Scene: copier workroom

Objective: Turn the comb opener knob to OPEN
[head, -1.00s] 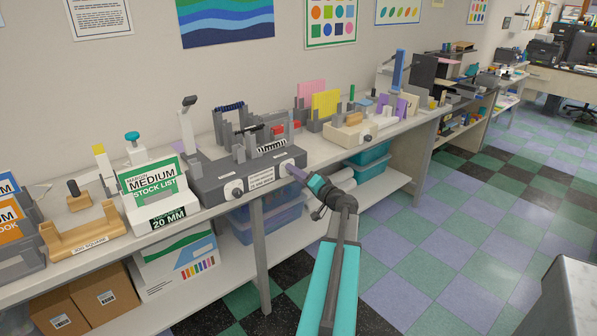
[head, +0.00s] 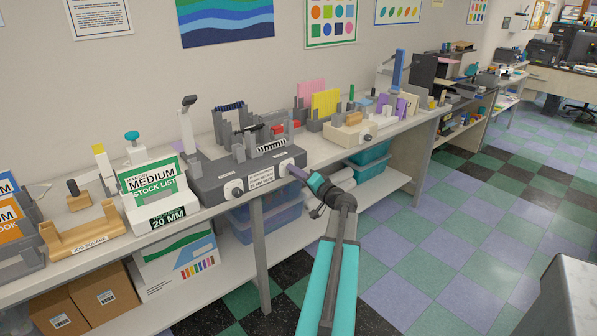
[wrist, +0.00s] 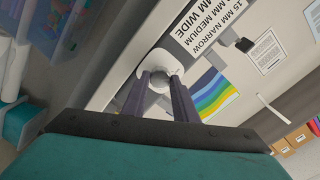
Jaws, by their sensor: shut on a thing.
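The dark grey comb machine (head: 215,182) stands on the long bench, with a round white knob (head: 233,190) at the left of its front and another white knob (head: 287,166) at the right. My gripper (head: 296,172) reaches the right-hand knob from the front. In the wrist view, my two purple-grey fingers (wrist: 163,92) are shut on this knob (wrist: 155,64), one on each side. The fingers hide part of it. I cannot read an OPEN mark or tell which way the knob points.
A size label (head: 262,177) sits between the two knobs. A beige machine (head: 345,134) with its own knob stands to the right. Blue bins (head: 368,168) are under the bench. The checkered floor in front is clear.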

